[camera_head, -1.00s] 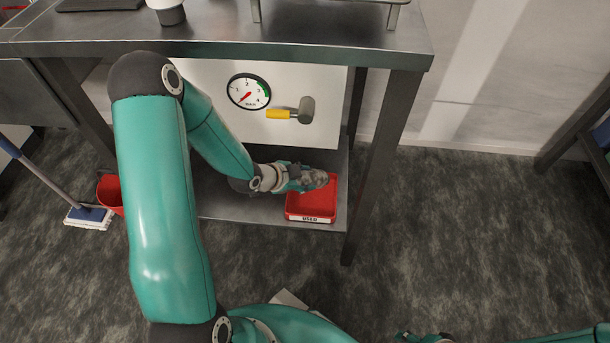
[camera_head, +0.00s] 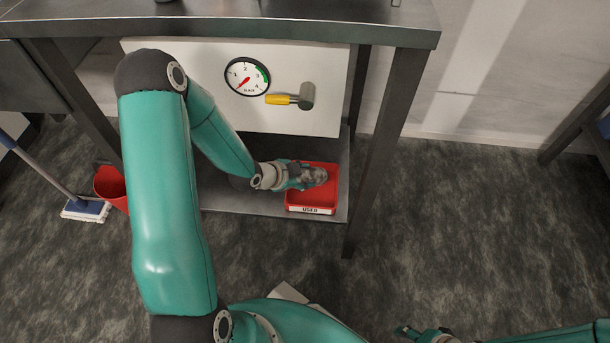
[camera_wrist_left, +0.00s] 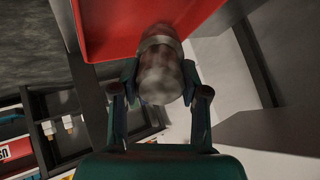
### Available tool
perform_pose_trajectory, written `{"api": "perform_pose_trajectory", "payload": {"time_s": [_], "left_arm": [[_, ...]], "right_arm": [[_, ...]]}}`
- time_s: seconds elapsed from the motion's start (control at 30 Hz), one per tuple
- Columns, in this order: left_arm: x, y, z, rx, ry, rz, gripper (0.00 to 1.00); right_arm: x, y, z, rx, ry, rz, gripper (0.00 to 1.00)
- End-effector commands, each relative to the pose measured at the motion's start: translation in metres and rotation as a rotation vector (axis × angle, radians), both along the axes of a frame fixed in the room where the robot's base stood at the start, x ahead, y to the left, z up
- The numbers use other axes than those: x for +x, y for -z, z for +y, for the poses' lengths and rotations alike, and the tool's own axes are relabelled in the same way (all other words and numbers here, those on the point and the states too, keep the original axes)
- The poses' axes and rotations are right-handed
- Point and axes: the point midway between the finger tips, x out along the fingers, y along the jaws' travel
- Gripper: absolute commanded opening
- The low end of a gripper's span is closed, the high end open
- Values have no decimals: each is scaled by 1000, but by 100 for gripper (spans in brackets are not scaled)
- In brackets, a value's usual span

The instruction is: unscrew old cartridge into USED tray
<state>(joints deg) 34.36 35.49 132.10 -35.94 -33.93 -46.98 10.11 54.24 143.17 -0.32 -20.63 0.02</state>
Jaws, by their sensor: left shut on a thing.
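The old cartridge (camera_head: 315,175), a dirty grey-brown cylinder, is over the red USED tray (camera_head: 318,198) on the lower shelf. My left gripper (camera_head: 302,176) reaches in from the left and is shut on it. In the left wrist view the cartridge (camera_wrist_left: 160,72) sits between the fingers, with the red tray (camera_wrist_left: 105,25) behind it. I cannot tell whether the cartridge touches the tray floor. My right gripper (camera_head: 408,331) is low in the head view, far from the tray, too small to read its jaws.
A white panel (camera_head: 200,90) with a pressure gauge (camera_head: 247,77) and a yellow-handled valve (camera_head: 290,98) stands above the shelf (camera_head: 240,202). A table leg (camera_head: 380,150) is right of the tray. A red bucket (camera_head: 112,186) and mop (camera_head: 85,210) are at left. Floor at right is clear.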

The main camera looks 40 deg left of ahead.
Motion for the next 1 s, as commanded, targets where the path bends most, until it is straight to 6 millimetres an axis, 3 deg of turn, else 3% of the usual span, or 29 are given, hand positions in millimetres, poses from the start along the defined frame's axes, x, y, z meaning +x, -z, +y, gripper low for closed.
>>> {"api": "perform_pose_trajectory", "payload": {"time_s": [0.63,0.67,0.83,1.0], "left_arm": [[0,12,0,-1,0,-1,0],[0,12,0,-1,0,-1,46],[0,11,0,0,0,0,74],[0,11,0,0,0,0,74]], "right_arm": [[0,14,0,0,0,0,52],[0,14,0,0,0,0,52],[0,13,0,0,0,0,52],[0,13,0,0,0,0,52]]}}
